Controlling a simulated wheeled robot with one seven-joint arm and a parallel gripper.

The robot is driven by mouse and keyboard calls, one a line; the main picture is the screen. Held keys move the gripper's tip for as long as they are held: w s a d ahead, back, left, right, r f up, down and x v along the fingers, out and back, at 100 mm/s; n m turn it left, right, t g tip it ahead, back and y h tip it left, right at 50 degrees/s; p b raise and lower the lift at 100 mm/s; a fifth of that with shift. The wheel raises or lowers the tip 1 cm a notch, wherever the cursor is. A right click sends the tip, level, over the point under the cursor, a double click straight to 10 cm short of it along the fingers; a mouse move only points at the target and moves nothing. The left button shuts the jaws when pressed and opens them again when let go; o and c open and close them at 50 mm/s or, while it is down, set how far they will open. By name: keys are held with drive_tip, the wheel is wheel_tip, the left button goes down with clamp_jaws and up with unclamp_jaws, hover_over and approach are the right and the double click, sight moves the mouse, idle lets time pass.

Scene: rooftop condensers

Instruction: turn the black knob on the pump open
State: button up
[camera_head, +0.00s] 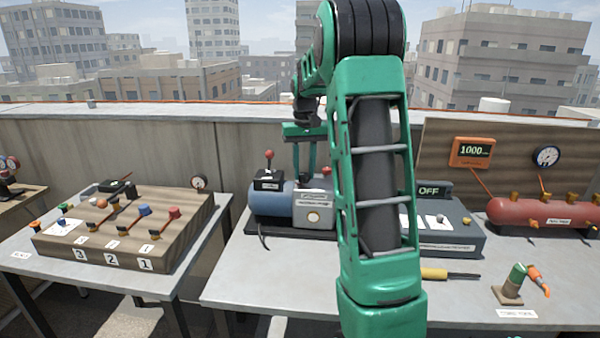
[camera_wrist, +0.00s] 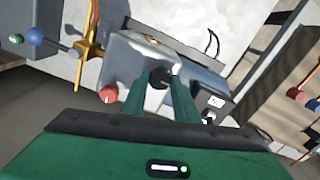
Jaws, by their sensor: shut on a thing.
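The pump (camera_head: 270,200) has a blue cylindrical body and a pale front block, and sits on the middle table in the head view. My gripper (camera_head: 304,180) reaches down over the pump from above. In the wrist view, the black knob (camera_wrist: 160,77) sits between the fingertips of my gripper (camera_wrist: 160,88), which are shut on it. The knob's turned angle cannot be made out. A red knob (camera_wrist: 108,93) stands left of the fingers in the wrist view.
A grey box with an OFF display (camera_head: 430,190) stands right of the pump. A wooden valve board (camera_head: 130,225) lies on the left table. A red tank (camera_head: 540,212) and a green-and-orange torch (camera_head: 516,280) are on the right.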

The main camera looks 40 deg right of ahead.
sight(303, 174)
drive_tip(key=shift+w+r, duration=0.15)
drive_tip(key=o, duration=1.1)
drive_tip(key=shift+c, duration=0.2)
wheel_tip(303, 174, up, 11)
drive_tip(key=shift+f, duration=0.2)
